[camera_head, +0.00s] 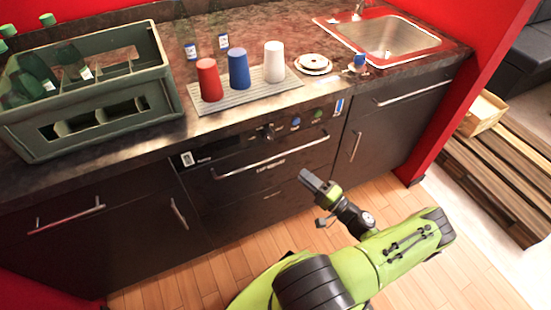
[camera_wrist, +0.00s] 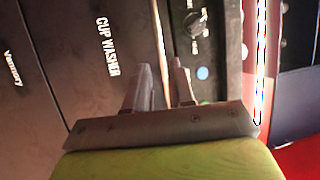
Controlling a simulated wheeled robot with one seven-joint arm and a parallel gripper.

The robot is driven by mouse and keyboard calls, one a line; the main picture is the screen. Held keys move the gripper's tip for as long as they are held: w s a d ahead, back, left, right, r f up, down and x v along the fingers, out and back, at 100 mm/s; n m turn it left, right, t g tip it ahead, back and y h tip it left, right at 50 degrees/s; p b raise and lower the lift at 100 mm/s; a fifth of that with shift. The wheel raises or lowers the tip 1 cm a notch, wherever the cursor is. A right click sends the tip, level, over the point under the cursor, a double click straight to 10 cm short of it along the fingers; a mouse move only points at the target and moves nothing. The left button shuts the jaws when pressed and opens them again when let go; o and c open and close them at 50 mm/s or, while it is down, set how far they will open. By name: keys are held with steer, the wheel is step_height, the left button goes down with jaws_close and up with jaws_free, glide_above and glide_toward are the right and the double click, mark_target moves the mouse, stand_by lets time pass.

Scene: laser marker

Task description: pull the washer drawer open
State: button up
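The washer drawer (camera_head: 262,182) is a dark front panel under the counter, and it looks shut. Its long metal handle (camera_head: 270,157) runs across the top of the front. In the wrist view the panel (camera_wrist: 85,60) reads "CUP WASHER", and the handle (camera_wrist: 158,32) shows as a bright bar beyond the fingertips. My gripper (camera_head: 312,181) is in front of the washer, near the right part of its front and below the handle in the picture. In the wrist view my gripper (camera_wrist: 160,72) has its two fingers apart with a gap between them. I see no contact with the handle.
The control panel with knobs (camera_head: 266,132) is above the handle. Red, blue and white cups (camera_head: 239,70) stand on a ribbed mat on the counter. A green crate (camera_head: 120,120) with bottles is at left, a sink (camera_head: 390,35) at right. The wooden floor (camera_head: 180,285) in front is clear.

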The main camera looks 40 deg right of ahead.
mark_target(278, 155)
steer(key=b+x, duration=0.1)
steer(key=x, duration=1.1)
jaws_close()
